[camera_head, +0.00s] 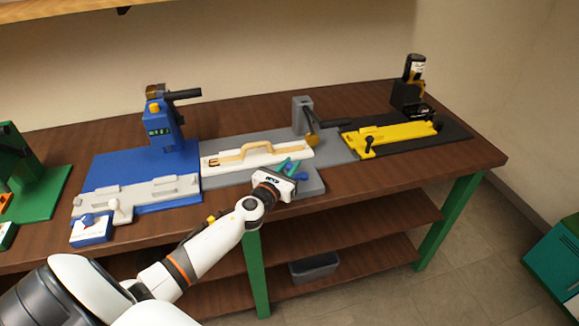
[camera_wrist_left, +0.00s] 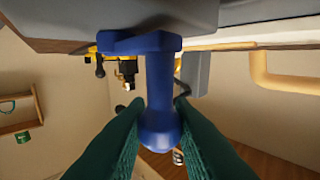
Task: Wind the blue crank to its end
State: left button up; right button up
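The blue crank (camera_wrist_left: 160,80) fills the middle of the left wrist view. Its arm lies along the top, and a handle with a rounded knob end points toward the camera. In the head view the crank (camera_head: 302,176) is a small blue piece at the front of the grey fixture. My left gripper (camera_wrist_left: 160,110) has its two dark green fingers on either side of the handle's knob, seemingly touching it. In the head view my left gripper (camera_head: 288,166) is at the grey fixture's front edge, partly hiding the crank. My right gripper is not in view.
The grey fixture (camera_head: 222,179) carries a white bar with a tan handle (camera_head: 243,150) and a grey post (camera_head: 303,115). A blue station (camera_head: 110,172) stands left, a yellow-and-black one (camera_head: 395,136) right. Bare wood (camera_head: 375,178) shows along the table's front right.

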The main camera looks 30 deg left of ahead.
pick_arm(q)
grip_shut()
jog(key=shift+n+y, duration=0.3)
jog(key=shift+y, duration=0.2)
